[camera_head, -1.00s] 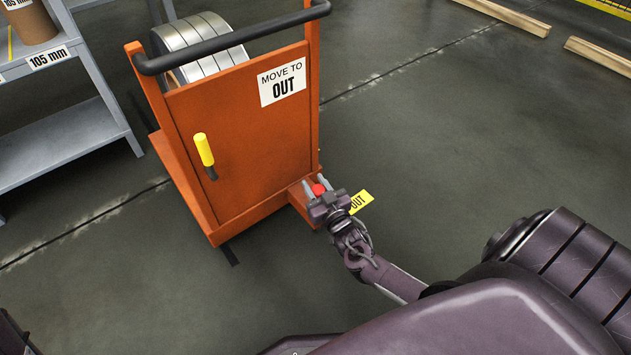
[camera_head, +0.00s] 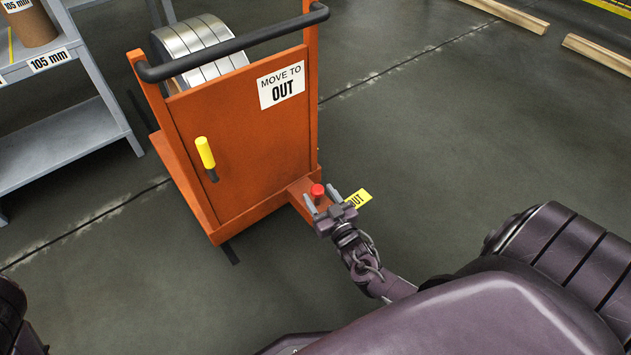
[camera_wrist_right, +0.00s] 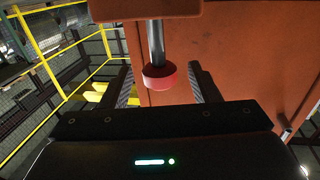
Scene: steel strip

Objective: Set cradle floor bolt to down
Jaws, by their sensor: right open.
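The floor bolt's red knob (camera_head: 317,190) stands at the orange bracket (camera_head: 299,188) low on the right side of the orange cart (camera_head: 235,140). In the right wrist view the red knob (camera_wrist_right: 160,77) is on a grey shaft (camera_wrist_right: 156,42) that runs into an orange block (camera_wrist_right: 145,10). My right gripper (camera_head: 323,198) is open, and its fingers show on either side of the knob in the wrist view, with gaps on both sides. I cannot tell whether the knob is within the fingers' reach. My left gripper is out of view.
The cart has a black push bar (camera_head: 235,45), a yellow-gripped lever (camera_head: 205,153) and a "MOVE TO OUT" sign (camera_head: 281,86). Steel strip coils (camera_head: 197,45) sit behind its panel. A grey shelf (camera_head: 60,150) stands left.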

